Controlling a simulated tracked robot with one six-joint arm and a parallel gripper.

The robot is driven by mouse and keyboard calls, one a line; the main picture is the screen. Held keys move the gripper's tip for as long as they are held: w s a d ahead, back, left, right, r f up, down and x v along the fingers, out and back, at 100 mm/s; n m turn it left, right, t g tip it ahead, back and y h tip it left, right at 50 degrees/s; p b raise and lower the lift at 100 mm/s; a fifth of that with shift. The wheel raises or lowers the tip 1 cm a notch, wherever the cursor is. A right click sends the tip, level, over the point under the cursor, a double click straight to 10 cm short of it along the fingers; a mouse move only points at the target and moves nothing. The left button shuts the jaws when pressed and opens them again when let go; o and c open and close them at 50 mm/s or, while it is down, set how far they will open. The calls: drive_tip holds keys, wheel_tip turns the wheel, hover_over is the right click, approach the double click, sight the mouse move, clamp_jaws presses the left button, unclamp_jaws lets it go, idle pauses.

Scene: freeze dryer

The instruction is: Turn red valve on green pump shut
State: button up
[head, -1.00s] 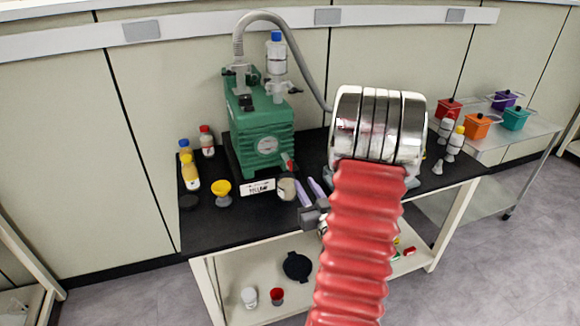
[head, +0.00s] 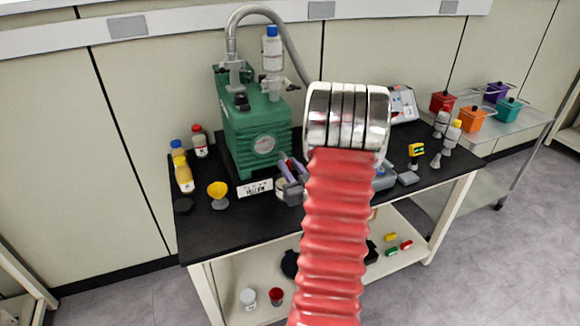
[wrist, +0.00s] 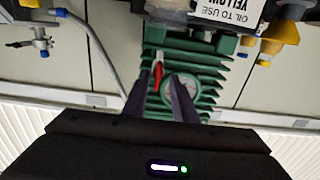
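The green pump (head: 258,135) stands at the back of the black bench top, with a round gauge on its front. In the wrist view, which is upside down, the green pump (wrist: 188,62) fills the middle, and the red valve (wrist: 157,74) is a short lever beside the gauge. In the head view the valve is hidden behind my fingers. My gripper (head: 291,170) is in front of the pump's lower right corner. In the wrist view, my gripper (wrist: 159,84) has its fingers apart, with the lever appearing between them. I cannot tell whether they touch it.
A "yellow" oil label (head: 255,187) lies in front of the pump. A yellow funnel cup (head: 218,190) and bottles (head: 183,172) stand to the left. A grey hose (head: 288,45) arches above. A balance (head: 403,104) is at the right. My red arm cover blocks the bench's middle.

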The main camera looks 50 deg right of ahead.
drive_tip(key=shift+s, duration=0.1)
drive_tip(key=shift+s+d, duration=0.1)
drive_tip(key=shift+c, duration=0.5)
clamp_jaws()
drive_tip(key=shift+s+d+m, duration=0.1)
drive_tip(key=shift+m, duration=0.5)
drive_tip(key=m, duration=1.1)
drive_tip(key=d+f+m, duration=0.1)
drive_tip(key=m, duration=0.4)
drive_tip(key=shift+s+f+m, duration=0.1)
drive_tip(key=shift+s+m, duration=0.2)
drive_tip(key=shift+m, duration=0.1)
